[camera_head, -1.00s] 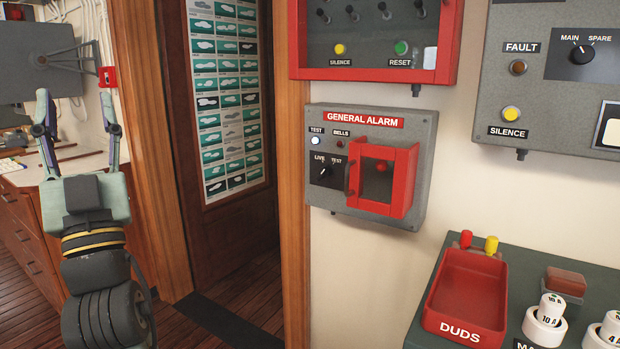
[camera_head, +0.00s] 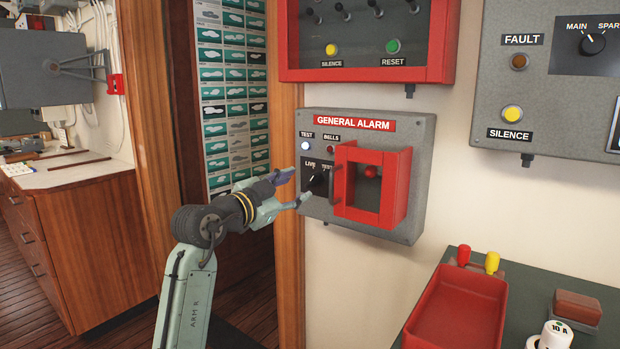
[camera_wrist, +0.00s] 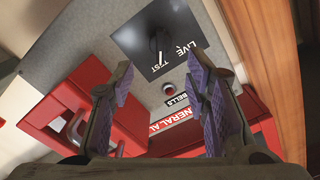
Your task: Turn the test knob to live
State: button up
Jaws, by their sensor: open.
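The grey general alarm panel (camera_head: 418,160) is on the wall in the head view. Its black test knob (camera_head: 318,182) sits on a dark plate with LIVE at left and TEST at right.
A red framed cover (camera_head: 402,185) with a handle sticks out right of the knob. A red-framed box (camera_head: 440,55) hangs above. A red tray (camera_head: 455,310) stands lower right. A wooden door frame (camera_head: 288,250) is at left, close to my gripper.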

aim_at(311, 180)
jog(key=p+x, duration=0.1)
jog(key=x, duration=0.6)
jog(key=shift+w+d+p, duration=0.1)
jog(key=shift+w+p, duration=0.05)
jog(key=shift+p, duration=0.15)
jog(key=shift+c, duration=0.3)
grip_shut()
